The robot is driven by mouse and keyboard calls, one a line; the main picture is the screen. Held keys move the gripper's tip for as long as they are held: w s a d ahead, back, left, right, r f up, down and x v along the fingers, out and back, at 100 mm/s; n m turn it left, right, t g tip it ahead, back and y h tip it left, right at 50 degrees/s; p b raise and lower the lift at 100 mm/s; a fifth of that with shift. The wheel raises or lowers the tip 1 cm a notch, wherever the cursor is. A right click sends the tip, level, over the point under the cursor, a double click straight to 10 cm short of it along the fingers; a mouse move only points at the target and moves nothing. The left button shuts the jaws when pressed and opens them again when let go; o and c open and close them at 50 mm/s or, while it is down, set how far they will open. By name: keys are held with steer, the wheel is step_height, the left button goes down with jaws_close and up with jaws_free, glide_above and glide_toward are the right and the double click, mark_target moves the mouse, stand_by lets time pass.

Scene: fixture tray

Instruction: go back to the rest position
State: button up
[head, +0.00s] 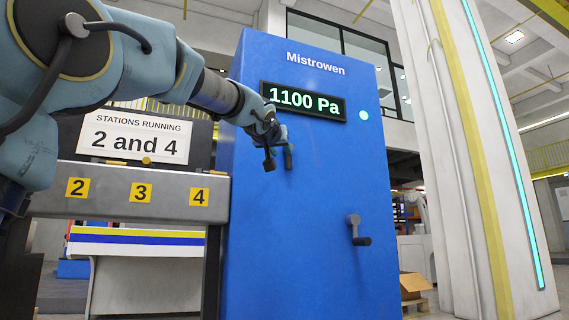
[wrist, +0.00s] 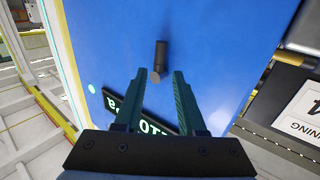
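My gripper (head: 280,160) is in front of the upper part of a tall blue cabinet (head: 305,215) labelled "Mistrowen", just below its display. In the wrist view, the two fingers of my gripper (wrist: 159,74) stand apart with nothing held between them. The cabinet's dark crank handle (head: 358,230) sits lower right of the gripper in the head view. In the wrist view the handle (wrist: 160,56) shows beyond the fingertips. My arm comes in from the upper left and hides part of the background.
The cabinet display (head: 303,101) reads "1100 Pa", with a lit pale green lamp (head: 364,115) beside it. At left, a sign (head: 134,136) reads "Stations running 2 and 4" above a grey rail (head: 110,190) numbered 2, 3, 4. A white pillar (head: 455,160) stands right.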

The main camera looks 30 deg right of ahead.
steer(key=shift+v, duration=0.95)
steer(key=w+a+f+n+g+y+p, duration=0.1)
steer(key=w+a+f+y+p, duration=0.1)
steer(key=w+a+f, duration=0.35)
steer(key=w+a+f+n+y+p, duration=0.1)
steer(key=w+a+f+y+p, duration=0.15)
steer(key=f, duration=0.65)
steer(key=w+a+f+n+g+y+p, duration=0.1)
steer(key=a+f+g+y+p, duration=0.25)
steer(key=a+f, duration=0.9)
steer(key=s+a+f+n+g+y+p, duration=0.2)
steer(key=s+a+f+g+y+p, duration=0.3)
steer(key=a+f, duration=0.6)
steer(key=s+a+f+n+g+p, duration=0.1)
steer(key=s+a+f, duration=0.2)
steer(key=s, duration=0.2)
steer(key=s+a+f+g+h+p, duration=0.1)
steer(key=s+a+f, duration=0.2)
steer(key=s, duration=0.2)
steer(key=s+a+f+n+g+p, duration=0.1)
steer(key=s+a+f+p, duration=0.15)
steer(key=s, duration=0.35)
step_height(320, 180, up, 37)
steer(key=p, duration=3.5)
steer(key=shift+w+p, duration=0.4)
steer(key=shift+w, duration=0.05)
